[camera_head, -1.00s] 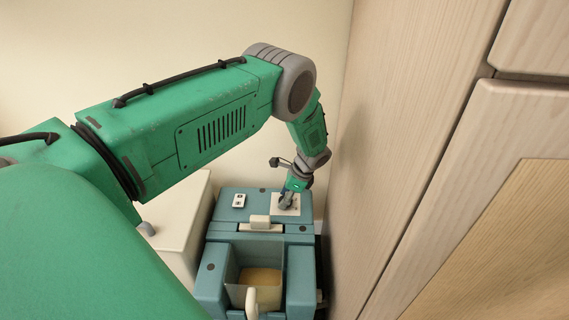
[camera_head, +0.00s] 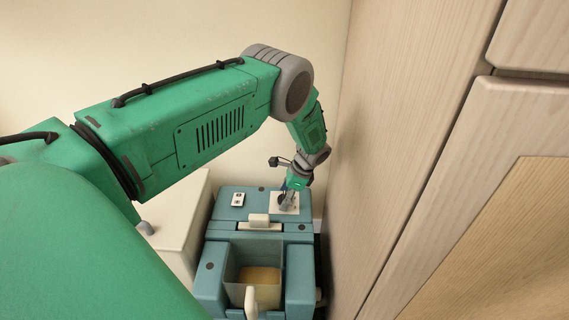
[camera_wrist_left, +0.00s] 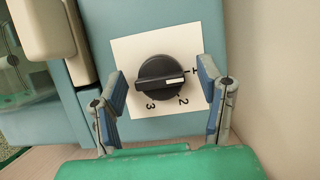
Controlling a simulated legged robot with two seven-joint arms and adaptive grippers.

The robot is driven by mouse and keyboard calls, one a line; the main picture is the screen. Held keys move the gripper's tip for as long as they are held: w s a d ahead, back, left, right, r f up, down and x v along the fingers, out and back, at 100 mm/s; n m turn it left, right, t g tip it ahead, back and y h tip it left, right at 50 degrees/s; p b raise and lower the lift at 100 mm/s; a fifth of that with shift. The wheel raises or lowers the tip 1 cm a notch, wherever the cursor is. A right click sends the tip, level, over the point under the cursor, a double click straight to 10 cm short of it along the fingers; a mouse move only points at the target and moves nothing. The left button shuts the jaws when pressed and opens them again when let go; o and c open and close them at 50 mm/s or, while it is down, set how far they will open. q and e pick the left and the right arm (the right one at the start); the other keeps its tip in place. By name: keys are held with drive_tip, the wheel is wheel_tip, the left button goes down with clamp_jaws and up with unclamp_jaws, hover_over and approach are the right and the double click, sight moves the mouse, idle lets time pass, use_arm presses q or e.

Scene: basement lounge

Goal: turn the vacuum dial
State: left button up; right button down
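The vacuum (camera_head: 228,225) is a blue-teal box standing between a pale box and a wooden cabinet. Its dial (camera_wrist_left: 163,78) is a round black knob with a white pointer mark, on a white plate (camera_wrist_left: 130,55) with the numbers 1, 2 and 3. The pointer lies between the 1 and the 2, nearer the 1. My left gripper (camera_wrist_left: 165,90) is open, with one blue-padded finger on each side of the dial and visible gaps to it. In the head view my left gripper (camera_head: 286,200) is small over the white plate and partly covers the dial. My right gripper is not in view.
A wooden cabinet (camera_head: 400,130) rises close on the right of the vacuum. A pale box (camera_head: 180,225) stands at its left. A clear bin (camera_head: 262,275) with a pale handle sits in the vacuum's front. A small switch plate (camera_head: 238,199) is left of the dial.

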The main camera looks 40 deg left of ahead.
use_arm(q)
drive_tip(key=shift+r, duration=0.15)
drive_tip(key=shift+v, duration=3.55)
drive_tip(key=shift+w, duration=0.1)
